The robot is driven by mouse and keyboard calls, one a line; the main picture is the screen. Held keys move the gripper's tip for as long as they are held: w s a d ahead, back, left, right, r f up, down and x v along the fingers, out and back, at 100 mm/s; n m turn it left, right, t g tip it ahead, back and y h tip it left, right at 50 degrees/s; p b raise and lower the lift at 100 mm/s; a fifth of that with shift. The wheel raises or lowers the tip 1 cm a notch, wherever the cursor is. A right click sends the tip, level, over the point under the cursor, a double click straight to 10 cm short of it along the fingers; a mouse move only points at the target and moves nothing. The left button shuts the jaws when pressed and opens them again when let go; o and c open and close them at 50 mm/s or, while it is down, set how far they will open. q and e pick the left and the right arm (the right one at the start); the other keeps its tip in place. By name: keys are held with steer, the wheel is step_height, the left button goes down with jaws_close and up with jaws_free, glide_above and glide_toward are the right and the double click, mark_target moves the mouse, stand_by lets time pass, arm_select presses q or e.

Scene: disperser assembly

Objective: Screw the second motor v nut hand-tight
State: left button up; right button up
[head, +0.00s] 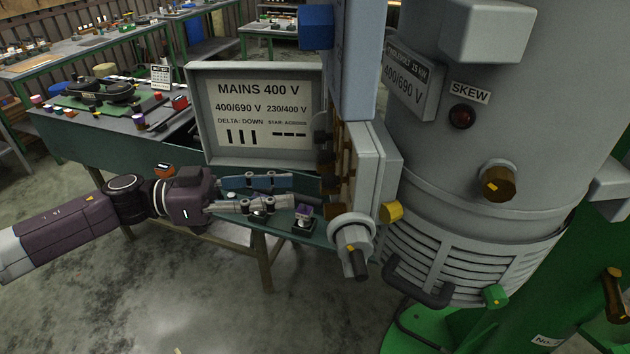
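My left gripper (291,191) reaches in from the left, below the mains sign. Its two fingers point right towards the open terminal box (372,175) on the side of the large grey motor housing (455,150). The fingers are apart, with a gap between them, and I see nothing held there. The tips end short of the box. Brown and dark fittings (328,180) show along the box's edge-on open face. The motor v nut cannot be made out; the inside of the box faces away from view. My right gripper is not in view.
The mains voltage sign (262,95) stands above my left gripper. A grey cable gland (354,240) projects below the box. A green-topped workbench (100,145) with parts stands behind. Floor at lower left is clear.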

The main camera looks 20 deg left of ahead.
arm_select(q)
steer(key=p+x, duration=0.2)
steer(key=x, duration=0.4)
steer(key=shift+w+d, duration=0.1)
steer(key=shift+d, duration=0.05)
jaws_close()
